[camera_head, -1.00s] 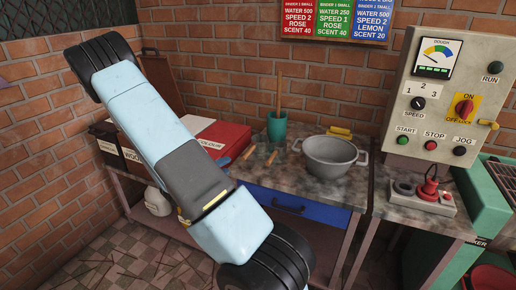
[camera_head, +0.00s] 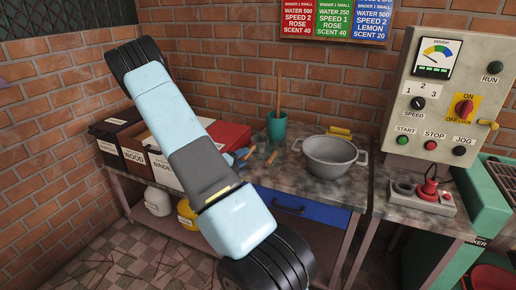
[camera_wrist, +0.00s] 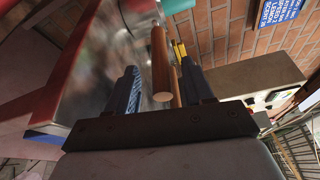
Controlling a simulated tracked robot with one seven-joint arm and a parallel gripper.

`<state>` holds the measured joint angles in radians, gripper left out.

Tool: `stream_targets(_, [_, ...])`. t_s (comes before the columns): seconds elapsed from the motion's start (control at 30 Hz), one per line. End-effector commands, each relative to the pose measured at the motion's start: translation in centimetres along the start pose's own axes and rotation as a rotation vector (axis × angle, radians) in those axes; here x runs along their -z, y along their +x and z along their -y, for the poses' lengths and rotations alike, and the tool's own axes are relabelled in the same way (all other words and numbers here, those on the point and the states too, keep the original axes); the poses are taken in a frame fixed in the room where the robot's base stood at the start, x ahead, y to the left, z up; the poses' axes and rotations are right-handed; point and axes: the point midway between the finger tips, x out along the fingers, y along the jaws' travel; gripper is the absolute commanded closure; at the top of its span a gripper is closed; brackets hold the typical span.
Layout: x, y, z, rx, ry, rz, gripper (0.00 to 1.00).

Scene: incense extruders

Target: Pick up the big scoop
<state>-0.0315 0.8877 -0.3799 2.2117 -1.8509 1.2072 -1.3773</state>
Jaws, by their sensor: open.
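Two scoops with wooden handles lie on the worktop in the head view, one handle (camera_head: 249,152) to the left and one (camera_head: 272,157) to the right. I cannot tell which is the big scoop, as their heads are not clear. In the wrist view, my gripper (camera_wrist: 159,67) is open, with its two blue fingers apart. A thick wooden handle (camera_wrist: 159,60) shows between the fingers, its round end towards me. A second wooden piece shows just behind it. I cannot tell whether the fingers touch either. In the head view my arm hides most of the gripper.
A teal cup (camera_head: 277,128) with a wooden stick stands behind the handles. A grey two-handled pot (camera_head: 330,157) stands to their right. A red box (camera_head: 228,134) and labelled bins (camera_head: 134,157) stand to the left. A control panel (camera_head: 436,100) is at the right.

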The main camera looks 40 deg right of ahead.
Motion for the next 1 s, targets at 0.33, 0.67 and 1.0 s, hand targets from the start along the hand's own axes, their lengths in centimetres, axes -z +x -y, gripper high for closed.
stream_targets(0.33, [-0.1,3.2,0.0,-0.001,0.0,0.0,0.48])
stream_targets(0.67, [0.0,3.1,0.0,0.0,0.0,0.0,0.67])
stream_targets(1.0, [0.0,3.1,0.0,0.0,0.0,0.0,1.0])
